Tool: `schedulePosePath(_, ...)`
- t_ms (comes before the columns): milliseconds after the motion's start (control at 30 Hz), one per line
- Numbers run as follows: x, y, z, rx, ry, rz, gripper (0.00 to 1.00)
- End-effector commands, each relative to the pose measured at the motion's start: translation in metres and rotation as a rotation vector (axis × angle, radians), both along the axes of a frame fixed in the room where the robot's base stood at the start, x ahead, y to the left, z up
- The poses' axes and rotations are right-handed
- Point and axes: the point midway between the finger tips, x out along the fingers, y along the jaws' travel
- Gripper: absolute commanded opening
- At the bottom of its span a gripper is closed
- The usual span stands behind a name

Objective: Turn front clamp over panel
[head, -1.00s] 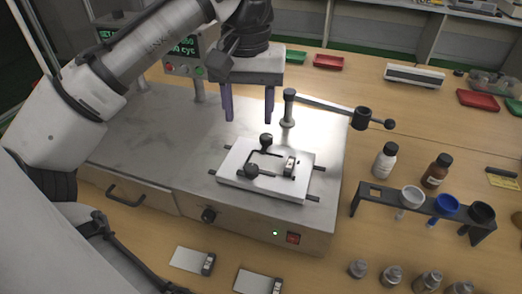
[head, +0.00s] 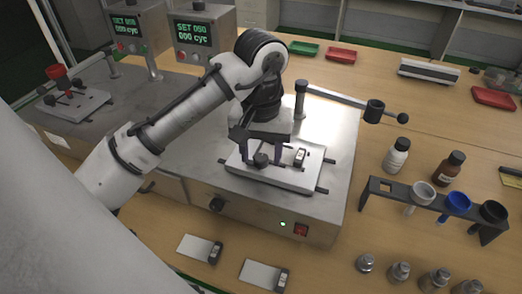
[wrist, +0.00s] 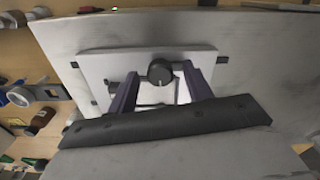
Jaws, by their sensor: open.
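The front clamp's round black knob (head: 261,159) stands on the near side of the white fixture plate (head: 240,168) on the machine top. The wrist view shows the knob (wrist: 160,72) between the two fingers of my gripper (wrist: 161,78). My gripper (head: 264,154) is open, with a finger on each side of the knob; I cannot tell if they touch it. A panel with a grey-and-black end piece (head: 300,156) lies on the plate, partly hidden by my gripper. The rear clamp knob is hidden behind my gripper. The clamp arm's direction is unclear.
A post with a horizontal lever (head: 340,98) stands behind the fixture. Two loose panels (head: 196,248) lie on the table in front. A rack with cups (head: 405,200), bottles (head: 397,155) and metal weights (head: 400,272) are at the right. A second station (head: 78,98) is at the left.

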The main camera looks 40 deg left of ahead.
Motion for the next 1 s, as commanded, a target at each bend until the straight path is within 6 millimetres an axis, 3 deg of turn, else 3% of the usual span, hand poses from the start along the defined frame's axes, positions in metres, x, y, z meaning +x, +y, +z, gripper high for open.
schedulePosePath(133,0.0000,0.0000,0.0002,0.000,0.000,0.000,0.50)
schedulePosePath(500,0.0000,0.0000,0.0005,0.000,0.000,0.000,0.06)
schedulePosePath(767,-0.0001,-0.0003,0.0018,-0.001,0.000,-0.032,0.06)
schedulePosePath(1000,0.0000,-0.0007,0.0039,-0.002,-0.001,-0.162,0.06)
